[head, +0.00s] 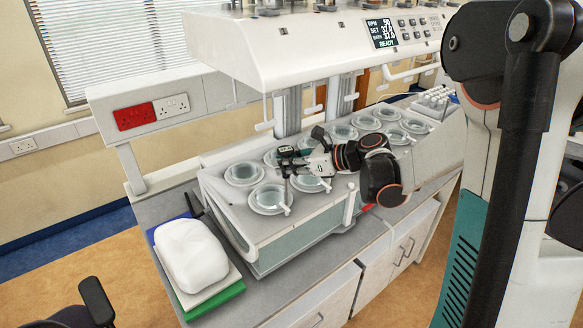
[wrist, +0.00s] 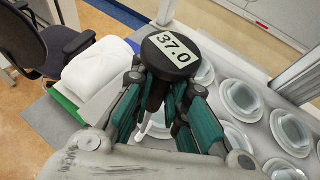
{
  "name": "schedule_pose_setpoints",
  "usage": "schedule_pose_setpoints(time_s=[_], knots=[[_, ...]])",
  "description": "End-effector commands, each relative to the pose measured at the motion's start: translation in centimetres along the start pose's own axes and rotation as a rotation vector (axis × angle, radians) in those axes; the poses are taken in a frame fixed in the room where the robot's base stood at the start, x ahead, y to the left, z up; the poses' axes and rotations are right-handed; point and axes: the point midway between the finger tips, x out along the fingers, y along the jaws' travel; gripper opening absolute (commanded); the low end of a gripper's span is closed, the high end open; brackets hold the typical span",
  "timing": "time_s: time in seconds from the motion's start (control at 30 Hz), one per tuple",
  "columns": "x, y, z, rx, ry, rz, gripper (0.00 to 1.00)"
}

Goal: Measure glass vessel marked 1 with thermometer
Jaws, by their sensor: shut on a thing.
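My gripper (head: 305,166) is shut on the thermometer (head: 287,152), above the front left part of the bath. In the wrist view the thermometer's round black head (wrist: 172,52) faces the camera and reads 37.0. My gripper's fingers (wrist: 165,100) close around it below the head. Several round glass vessels sit in the bath top. One vessel (head: 268,198) is just left of and below the thermometer, and another (head: 309,184) is under my gripper. I cannot read number marks on the vessels, nor tell whether the probe tip is inside one.
The bath's white top (head: 255,222) stands on a grey bench (head: 270,290). The overhanging unit (head: 320,45) has a display (head: 382,33) with READY on it. A white bundle (head: 190,256) lies at the bench's left end. An office chair (wrist: 40,40) stands beyond it.

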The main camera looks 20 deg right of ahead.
Motion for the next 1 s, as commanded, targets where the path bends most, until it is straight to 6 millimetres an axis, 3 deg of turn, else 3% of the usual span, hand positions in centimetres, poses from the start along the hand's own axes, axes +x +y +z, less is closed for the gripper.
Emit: schedule_pose_setpoints(time_s=[0.67,1.0], knots=[[5.2,-2.8,2.0,-0.001,0.001,0.001,0.00],[6.5,-2.9,-1.2,-0.001,0.000,0.000,0.00]])
